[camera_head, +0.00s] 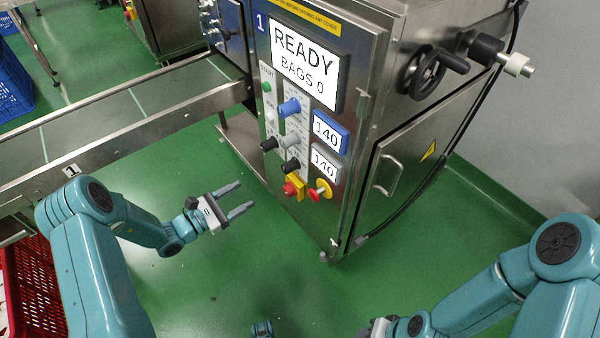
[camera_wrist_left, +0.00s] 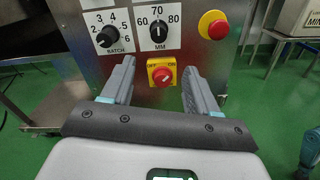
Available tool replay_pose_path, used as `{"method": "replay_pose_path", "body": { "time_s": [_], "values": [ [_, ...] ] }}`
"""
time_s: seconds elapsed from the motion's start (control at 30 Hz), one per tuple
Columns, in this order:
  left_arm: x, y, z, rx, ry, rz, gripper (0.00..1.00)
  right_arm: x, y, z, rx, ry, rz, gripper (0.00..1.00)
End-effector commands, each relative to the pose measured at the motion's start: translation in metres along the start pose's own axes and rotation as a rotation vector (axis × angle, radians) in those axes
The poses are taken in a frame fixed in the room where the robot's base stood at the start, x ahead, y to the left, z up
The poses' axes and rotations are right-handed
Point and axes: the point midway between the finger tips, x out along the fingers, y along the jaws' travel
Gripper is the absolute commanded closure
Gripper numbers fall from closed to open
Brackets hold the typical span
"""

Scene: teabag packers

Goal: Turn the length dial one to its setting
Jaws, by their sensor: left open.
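The length dial (camera_wrist_left: 157,37), a black knob marked MM with 60, 70 and 80 around it, is on the machine's front panel. Its white pointer stands roughly upright, towards 70. In the head view it appears to be the lower black knob (camera_head: 290,166). My left gripper (camera_head: 240,197) is open and empty, in front of the panel and apart from it. In the left wrist view its fingers (camera_wrist_left: 158,70) stand either side of the red and yellow OFF/ON switch (camera_wrist_left: 161,73), below the dial. My right gripper (camera_head: 377,328) shows only partly at the bottom edge; its jaws are hidden.
The BATCH dial (camera_wrist_left: 107,37) is left of the length dial. A red stop button (camera_head: 320,192) on yellow is to the right. A blue knob (camera_head: 289,107) and a READY screen (camera_head: 305,62) are above. A conveyor (camera_head: 130,125) runs left. Green floor before the panel is clear.

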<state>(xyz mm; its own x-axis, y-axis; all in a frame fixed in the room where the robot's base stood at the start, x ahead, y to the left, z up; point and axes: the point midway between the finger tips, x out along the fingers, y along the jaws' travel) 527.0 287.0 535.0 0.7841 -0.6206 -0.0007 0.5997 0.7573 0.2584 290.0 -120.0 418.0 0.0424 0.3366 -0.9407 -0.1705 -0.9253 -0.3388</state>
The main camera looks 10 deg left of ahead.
Motion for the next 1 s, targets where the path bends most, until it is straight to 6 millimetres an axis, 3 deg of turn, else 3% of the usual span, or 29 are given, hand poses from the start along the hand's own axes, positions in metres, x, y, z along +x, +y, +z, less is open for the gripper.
{"method": "replay_pose_path", "body": {
  "time_s": [0.17,0.7,1.0],
  "values": [
    [0.015,0.003,-0.001,0.002,-0.003,0.008,0.41,0.005,0.002,0.000,0.000,0.000,0.000,0.57],
    [0.136,0.001,-0.002,0.002,-0.001,0.007,0.41,0.029,0.010,-0.001,0.000,0.000,0.000,0.57],
    [0.161,0.001,0.000,0.000,0.000,0.007,0.41,0.032,0.012,-0.001,0.000,0.000,0.000,0.57]
  ]
}}
